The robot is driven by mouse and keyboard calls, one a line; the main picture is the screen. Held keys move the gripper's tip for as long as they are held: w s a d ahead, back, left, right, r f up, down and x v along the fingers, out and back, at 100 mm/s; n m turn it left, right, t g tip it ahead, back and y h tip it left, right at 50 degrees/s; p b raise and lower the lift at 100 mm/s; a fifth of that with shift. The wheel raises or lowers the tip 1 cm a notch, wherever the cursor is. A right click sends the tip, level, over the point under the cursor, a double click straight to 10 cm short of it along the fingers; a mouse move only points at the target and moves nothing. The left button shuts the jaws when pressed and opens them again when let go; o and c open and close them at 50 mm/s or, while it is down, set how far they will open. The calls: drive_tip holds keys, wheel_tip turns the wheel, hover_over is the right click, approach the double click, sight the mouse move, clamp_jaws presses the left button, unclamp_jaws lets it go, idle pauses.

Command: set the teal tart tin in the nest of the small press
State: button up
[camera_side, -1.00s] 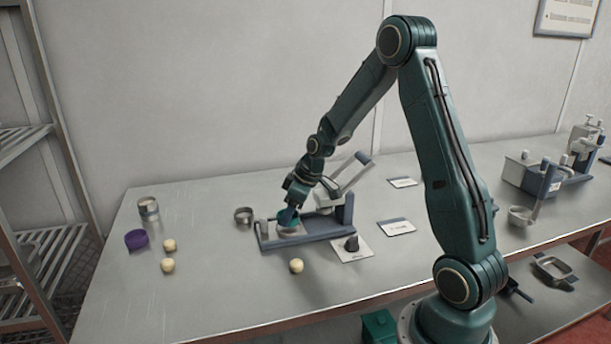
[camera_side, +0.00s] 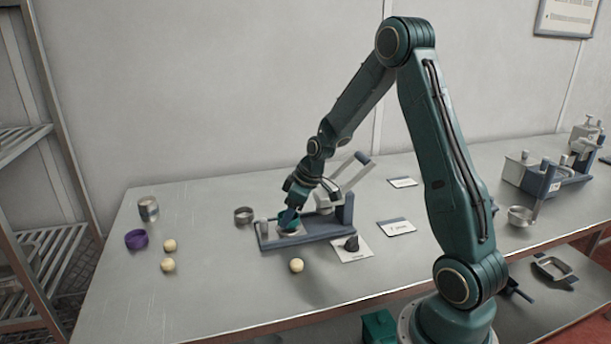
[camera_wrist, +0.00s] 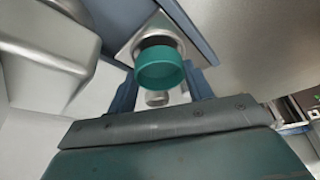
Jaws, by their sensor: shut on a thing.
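My gripper (camera_side: 288,220) is low over the left end of the small press (camera_side: 310,238). It is shut on the teal tart tin (camera_wrist: 160,70), which shows between the two blue fingers in the wrist view. The tin also shows as a small teal patch (camera_side: 292,222) in the side view, mostly covered by the fingers. The nest (camera_wrist: 128,48) is a pale metal block with a dark round opening right by the tin. I cannot tell whether the tin touches the nest's floor.
The press's raised lever (camera_side: 355,168) and blue post stand right of my gripper. A grey tin (camera_side: 243,215), a purple tin (camera_side: 136,239), a tall metal tin (camera_side: 148,208) and pale balls (camera_side: 296,265) lie around. The table's left front is largely clear.

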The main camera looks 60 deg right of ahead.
drive_tip(key=shift+f, duration=0.65)
idle(1.4)
drive_tip(key=o, duration=1.1)
drive_tip(key=shift+o, duration=0.3)
drive_tip(key=shift+r, duration=0.15)
drive_tip(key=shift+r, duration=3.4)
